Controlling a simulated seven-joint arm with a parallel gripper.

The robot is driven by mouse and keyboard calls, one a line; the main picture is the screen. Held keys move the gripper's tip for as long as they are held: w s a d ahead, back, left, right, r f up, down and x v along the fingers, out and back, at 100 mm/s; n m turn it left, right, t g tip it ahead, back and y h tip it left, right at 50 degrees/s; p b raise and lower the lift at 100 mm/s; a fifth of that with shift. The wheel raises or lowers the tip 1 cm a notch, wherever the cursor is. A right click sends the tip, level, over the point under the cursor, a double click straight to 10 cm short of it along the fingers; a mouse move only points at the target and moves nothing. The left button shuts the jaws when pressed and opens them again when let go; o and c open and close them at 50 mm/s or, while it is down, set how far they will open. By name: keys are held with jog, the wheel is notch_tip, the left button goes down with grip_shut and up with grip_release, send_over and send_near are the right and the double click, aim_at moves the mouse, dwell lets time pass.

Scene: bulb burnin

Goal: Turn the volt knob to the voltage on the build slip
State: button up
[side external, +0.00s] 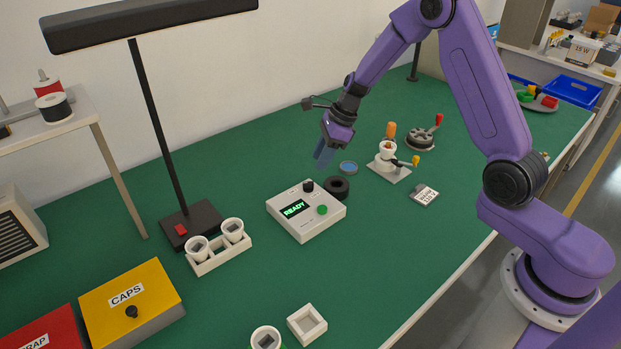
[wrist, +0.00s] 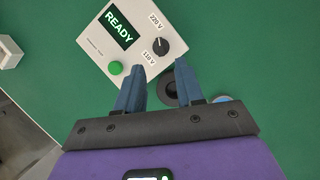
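The tester box (side external: 293,228) is off-white with a green READY display and a green button. Its black volt knob (side external: 308,186) is on the top face, near the back. In the wrist view the knob (wrist: 160,45) sits between printed 220 V and 110 V labels; I cannot tell clearly which one it points to. My gripper (wrist: 160,65) is open and empty, with the knob just beyond its fingertips in the picture. In the side view my gripper (side external: 323,153) is above the bench, behind and right of the box. A small printed slip (side external: 424,195) lies at right; its text is too small to read.
A black ring (side external: 337,188) lies beside the box, with a blue disc (side external: 348,168) behind it. A bulb fixture (side external: 389,169) stands to the right. A two-cup holder (side external: 219,255) and a lamp (side external: 191,222) are left.

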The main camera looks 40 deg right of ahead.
aim_at(308, 183)
jog(key=x, duration=0.8)
grip_shut()
